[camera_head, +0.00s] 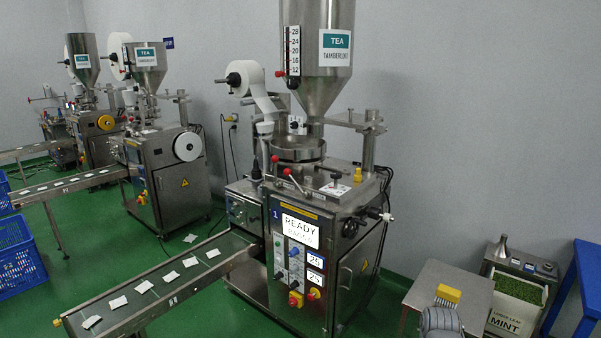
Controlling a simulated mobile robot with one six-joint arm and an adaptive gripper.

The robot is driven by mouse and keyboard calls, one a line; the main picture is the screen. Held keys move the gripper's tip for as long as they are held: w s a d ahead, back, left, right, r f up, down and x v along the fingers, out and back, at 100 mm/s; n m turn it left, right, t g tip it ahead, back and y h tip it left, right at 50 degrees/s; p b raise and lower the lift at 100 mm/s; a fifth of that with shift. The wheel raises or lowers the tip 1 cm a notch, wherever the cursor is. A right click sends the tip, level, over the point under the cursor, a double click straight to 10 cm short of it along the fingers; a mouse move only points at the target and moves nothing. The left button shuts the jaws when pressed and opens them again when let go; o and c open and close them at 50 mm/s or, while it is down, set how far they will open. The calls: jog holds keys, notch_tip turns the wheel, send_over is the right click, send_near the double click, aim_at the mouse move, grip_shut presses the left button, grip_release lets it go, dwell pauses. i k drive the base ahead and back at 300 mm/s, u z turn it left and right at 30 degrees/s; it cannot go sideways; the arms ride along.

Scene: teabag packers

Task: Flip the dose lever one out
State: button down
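The nearest tea packing machine (300,215) carries a blue "1" and a display reading "READY". Two levers with red knobs show on its upper front: an upper red knob (275,158) beside the round dosing pan (298,149), and a lower red knob (287,171) on a metal rod just above the top plate. I cannot tell from their look which one is the dose lever. Another red knob (279,74) sits by the hopper's level scale.
A grey ribbed part shows at the bottom edge. A conveyor (165,280) with teabags runs to lower left. Two similar machines stand behind left.

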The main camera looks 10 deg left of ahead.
aim_at(287, 172)
jog(key=u, duration=0.05)
jog(key=i, duration=0.9)
jog(key=u, duration=0.35)
